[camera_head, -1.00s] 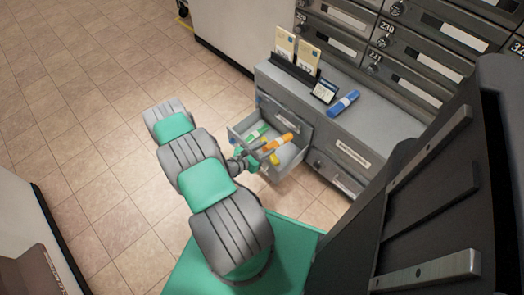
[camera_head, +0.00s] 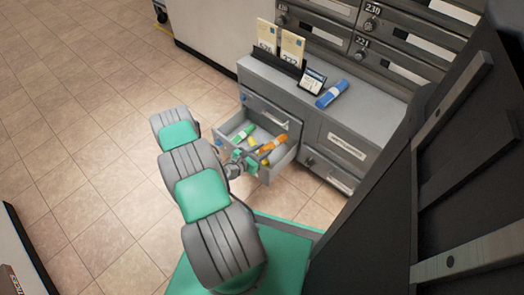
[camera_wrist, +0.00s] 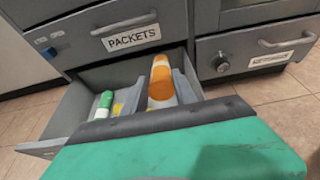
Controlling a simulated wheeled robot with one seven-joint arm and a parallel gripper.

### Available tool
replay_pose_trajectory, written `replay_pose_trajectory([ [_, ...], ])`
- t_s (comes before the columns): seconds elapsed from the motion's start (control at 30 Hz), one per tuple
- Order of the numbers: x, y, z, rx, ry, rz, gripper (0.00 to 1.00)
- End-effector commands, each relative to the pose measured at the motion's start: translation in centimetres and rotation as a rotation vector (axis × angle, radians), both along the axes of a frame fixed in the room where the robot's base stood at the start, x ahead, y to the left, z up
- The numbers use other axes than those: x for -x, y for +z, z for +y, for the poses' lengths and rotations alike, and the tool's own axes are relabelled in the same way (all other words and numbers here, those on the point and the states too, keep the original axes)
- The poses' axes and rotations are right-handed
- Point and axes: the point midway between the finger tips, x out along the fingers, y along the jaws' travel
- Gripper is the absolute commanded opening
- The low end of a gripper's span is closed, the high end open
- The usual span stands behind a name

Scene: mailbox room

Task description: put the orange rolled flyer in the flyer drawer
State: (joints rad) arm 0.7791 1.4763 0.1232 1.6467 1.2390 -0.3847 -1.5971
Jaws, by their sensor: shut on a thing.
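The orange rolled flyer (camera_head: 273,144) has a pale band and is over or inside the open drawer, toward its right side. My gripper (camera_head: 254,156) is shut on its near end at the front of the drawer; the fingertips are small and partly hidden. In the wrist view the orange flyer (camera_wrist: 161,82) points away from me at the centre, its near end hidden behind a dark bar. The open flyer drawer (camera_head: 283,160) holds a green roll (camera_head: 241,132) and something yellow. I cannot tell whether the flyer touches the drawer floor.
A shut drawer labelled PACKETS (camera_wrist: 131,37) is above the open one. Mailboxes rise behind. Tiled floor (camera_head: 80,130) is clear at left.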

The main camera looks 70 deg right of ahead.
Motion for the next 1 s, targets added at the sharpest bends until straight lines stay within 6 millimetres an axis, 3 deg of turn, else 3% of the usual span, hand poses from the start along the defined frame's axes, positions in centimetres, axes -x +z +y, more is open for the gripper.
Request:
replay_pose_trajectory([
  [0.1,0.0,0.1,0.0,0.0,0.0,0.0,0.0],
  [0.13,0.0,0.1,0.0,0.0,0.0,0.0,0.36],
  [0.4,0.0,0.1,0.0,0.0,0.0,0.0,0.58],
  [0.73,-0.3,0.4,0.5,-0.002,0.002,0.001,0.59],
  [1.0,-2.3,2.4,5.0,-0.002,0.007,0.001,0.59],
])
